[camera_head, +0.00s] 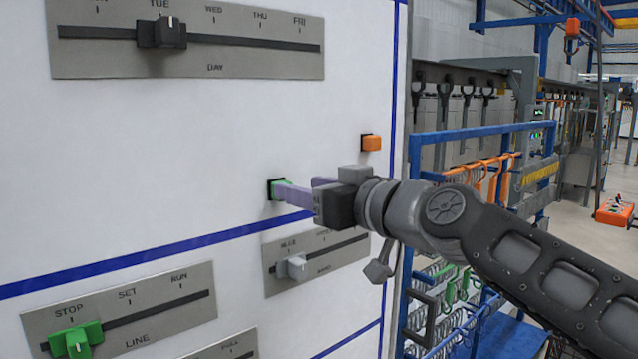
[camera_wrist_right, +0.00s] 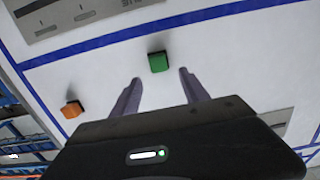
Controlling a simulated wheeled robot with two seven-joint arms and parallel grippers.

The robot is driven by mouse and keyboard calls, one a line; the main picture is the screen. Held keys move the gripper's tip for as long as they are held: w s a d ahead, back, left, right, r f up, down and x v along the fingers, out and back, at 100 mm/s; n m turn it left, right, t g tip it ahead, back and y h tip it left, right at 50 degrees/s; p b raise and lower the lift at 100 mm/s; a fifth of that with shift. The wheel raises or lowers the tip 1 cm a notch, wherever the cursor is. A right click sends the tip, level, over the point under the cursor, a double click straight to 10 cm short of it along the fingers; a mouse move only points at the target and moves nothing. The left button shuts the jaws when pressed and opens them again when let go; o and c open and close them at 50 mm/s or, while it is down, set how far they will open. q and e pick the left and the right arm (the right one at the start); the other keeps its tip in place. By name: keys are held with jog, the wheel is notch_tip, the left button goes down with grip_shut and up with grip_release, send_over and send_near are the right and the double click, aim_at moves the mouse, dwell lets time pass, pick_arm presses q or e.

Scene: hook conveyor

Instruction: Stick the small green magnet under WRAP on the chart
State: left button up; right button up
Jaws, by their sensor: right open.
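The small green magnet (camera_head: 277,186) is on the white board (camera_head: 230,140), just above a blue line. My right gripper (camera_head: 300,190) reaches in from the right, its fingers pointing at the board and partly covering the magnet. In the right wrist view the green magnet (camera_wrist_right: 158,62) is a whole square just beyond the gap between the open, empty fingertips (camera_wrist_right: 160,76). It appears untouched by either finger. I cannot read the word WRAP anywhere. My left gripper is out of view.
An orange magnet (camera_head: 371,143) sits up and right of the green one. Slider plates marked DAY (camera_head: 270,58) and LINE (camera_head: 190,311) are on the board. A small plate with a grey knob (camera_head: 293,267) lies just below my gripper. A blue rack (camera_head: 470,135) stands right of the board.

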aim_at(277, 180)
jog(key=p+x, duration=0.1)
jog(key=x, duration=0.3)
jog(key=shift+r, duration=0.15)
jog(key=shift+w+a+p, duration=0.15)
jog(key=shift+w+p, duration=0.1)
jog(key=shift+p, duration=0.05)
grip_shut()
jog(key=c, duration=0.7)
grip_release()
grip_shut()
jog(key=shift+s, duration=0.1)
